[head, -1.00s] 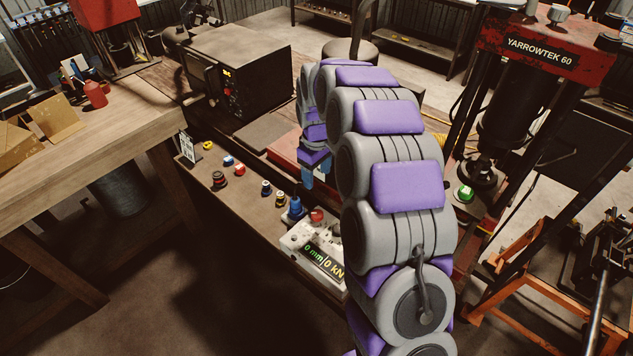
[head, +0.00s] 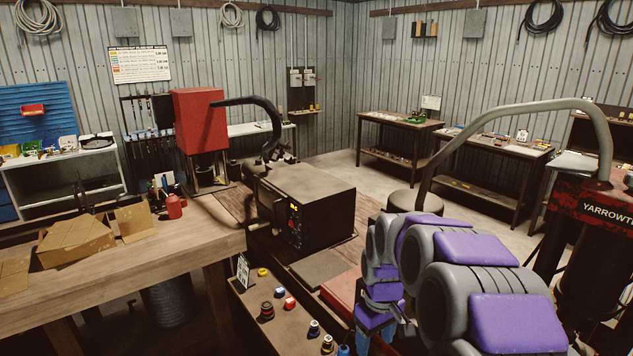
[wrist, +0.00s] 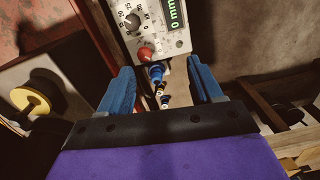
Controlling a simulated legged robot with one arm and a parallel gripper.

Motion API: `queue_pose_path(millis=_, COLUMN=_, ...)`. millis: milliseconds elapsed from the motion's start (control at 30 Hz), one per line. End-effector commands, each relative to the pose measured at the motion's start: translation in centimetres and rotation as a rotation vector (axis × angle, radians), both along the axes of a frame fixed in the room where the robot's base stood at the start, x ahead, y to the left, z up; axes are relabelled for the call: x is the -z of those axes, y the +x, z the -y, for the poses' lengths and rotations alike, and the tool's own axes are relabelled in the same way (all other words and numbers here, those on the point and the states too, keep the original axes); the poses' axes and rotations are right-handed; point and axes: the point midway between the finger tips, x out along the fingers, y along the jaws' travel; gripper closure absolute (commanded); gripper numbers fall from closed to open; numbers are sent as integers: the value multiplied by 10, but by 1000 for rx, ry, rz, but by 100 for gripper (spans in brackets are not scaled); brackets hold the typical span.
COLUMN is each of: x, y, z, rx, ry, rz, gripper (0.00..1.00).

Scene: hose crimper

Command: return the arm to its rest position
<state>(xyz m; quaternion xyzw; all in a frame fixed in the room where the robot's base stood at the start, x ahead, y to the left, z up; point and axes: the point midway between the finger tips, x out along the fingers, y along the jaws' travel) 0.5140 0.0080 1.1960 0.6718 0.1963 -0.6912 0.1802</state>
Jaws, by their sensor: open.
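My gripper (wrist: 162,84) shows in the wrist view with its two blue fingers spread wide apart. No object is held between them. Beyond the fingertips are a blue stepped piece (wrist: 155,74) and a grey control box with dials, a red button (wrist: 146,53) and a green display (wrist: 174,14).
A black box machine (head: 305,215) stands left of my arm. Small coloured parts (head: 267,311) sit on the low shelf in front. A wooden bench (head: 190,235) with cardboard is at the left. The red YARROWTEK press (head: 590,205) stands close on the right.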

Motion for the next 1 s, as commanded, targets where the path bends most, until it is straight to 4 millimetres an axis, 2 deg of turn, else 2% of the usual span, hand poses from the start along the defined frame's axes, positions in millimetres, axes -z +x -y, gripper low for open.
queue_pose_path(millis=33, x=-5, y=-17, z=0, rx=21, ry=1, rz=-2, gripper=35)
queue_pose_path(millis=200, x=-18, y=-75, z=-2, rx=99, ry=-3, rz=-27, gripper=35)
queue_pose_path(millis=400, x=-25, y=-144, z=-1, rx=198, ry=-16, rz=-51, gripper=35)
queue_pose_path(millis=633, x=-19, y=-226, z=2, rx=327, ry=-34, rz=-81, gripper=35)
queue_pose_path(millis=800, x=-6, y=-284, z=5, rx=426, ry=-51, rz=-102, gripper=35)
queue_pose_path(millis=1000, x=7, y=-329, z=7, rx=510, ry=-63, rz=-122, gripper=35)
